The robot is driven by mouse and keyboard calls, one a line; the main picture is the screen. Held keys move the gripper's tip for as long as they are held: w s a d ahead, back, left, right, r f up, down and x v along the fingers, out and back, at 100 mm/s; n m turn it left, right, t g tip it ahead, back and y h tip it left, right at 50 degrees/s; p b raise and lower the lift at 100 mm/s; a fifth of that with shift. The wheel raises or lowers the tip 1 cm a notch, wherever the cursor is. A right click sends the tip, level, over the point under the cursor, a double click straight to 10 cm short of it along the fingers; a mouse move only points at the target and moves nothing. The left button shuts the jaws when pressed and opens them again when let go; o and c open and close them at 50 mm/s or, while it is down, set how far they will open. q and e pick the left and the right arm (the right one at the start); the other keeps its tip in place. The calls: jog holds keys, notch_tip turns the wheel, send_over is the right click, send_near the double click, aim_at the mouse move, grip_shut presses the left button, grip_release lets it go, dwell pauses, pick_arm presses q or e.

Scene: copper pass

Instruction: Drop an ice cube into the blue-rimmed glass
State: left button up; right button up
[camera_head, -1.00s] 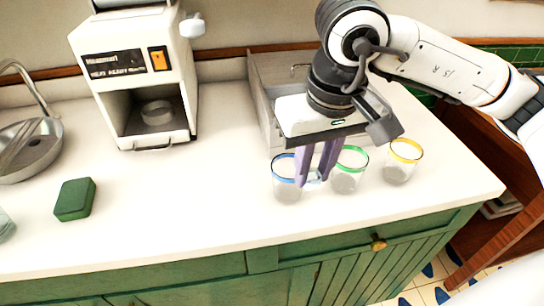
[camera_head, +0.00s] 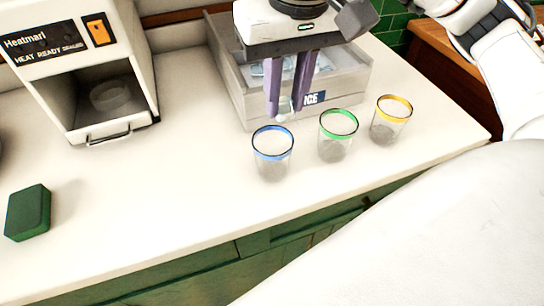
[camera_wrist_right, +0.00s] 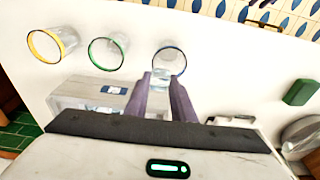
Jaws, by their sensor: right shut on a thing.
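My right gripper (camera_head: 285,112) is shut on a small clear ice cube (camera_head: 284,104). It points down, just behind the blue-rimmed glass (camera_head: 272,168) in the head view. The glass stands upright on the white counter, and the cube appears higher than its rim. In the right wrist view the fingers (camera_wrist_right: 162,78) reach toward the blue-rimmed glass (camera_wrist_right: 169,48), with the pale cube between their tips partly overlapping the glass's lower part. My left gripper is out of view.
A green-rimmed glass (camera_head: 338,148) and a yellow-rimmed glass (camera_head: 390,131) stand to the right. A grey bin labelled ICE (camera_head: 345,84) is behind. A heating machine (camera_head: 142,62) stands at left, a green sponge (camera_head: 28,212) at lower left. The counter left of the glass is clear.

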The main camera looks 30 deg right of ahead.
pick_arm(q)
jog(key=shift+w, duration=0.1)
pick_arm(e)
jog(key=shift+f, duration=0.1)
jog(key=o, duration=1.1)
jog(key=shift+c, duration=0.2)
pick_arm(q)
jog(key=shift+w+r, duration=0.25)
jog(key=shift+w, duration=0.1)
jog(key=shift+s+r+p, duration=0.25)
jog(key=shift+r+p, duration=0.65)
jog(key=shift+p, duration=0.2)
pick_arm(e)
notch_tip(320, 180, up, 10)
jog(key=s, duration=0.1)
jog(key=shift+s+a, duration=0.15)
jog(key=shift+s, duration=0.1)
